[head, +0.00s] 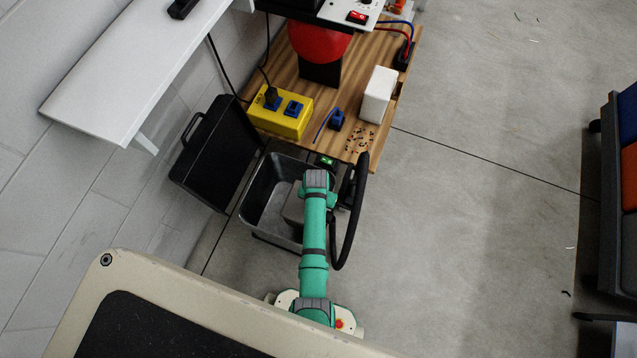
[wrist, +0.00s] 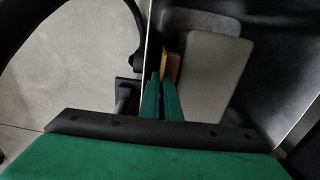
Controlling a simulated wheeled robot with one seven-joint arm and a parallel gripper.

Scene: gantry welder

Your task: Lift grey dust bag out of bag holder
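The grey dust bag (wrist: 210,75) lies in the dark bag holder (head: 255,190), an open metal tray on the floor side of the wooden board. In the head view the bag (head: 293,207) is partly covered by my green arm. A tan tab (wrist: 173,68) stands at the bag's left edge in the wrist view. My gripper (wrist: 162,82) is at this tab, with its two green fingers close together and the tab at their tips. It appears shut on the tab. In the head view the fingers are hidden behind my arm.
A black case (head: 213,155) leans left of the holder. A black hose (head: 347,220) curves close on the right of my arm. The wooden board (head: 345,110) beyond carries a yellow socket box (head: 280,112) and a white block (head: 379,95).

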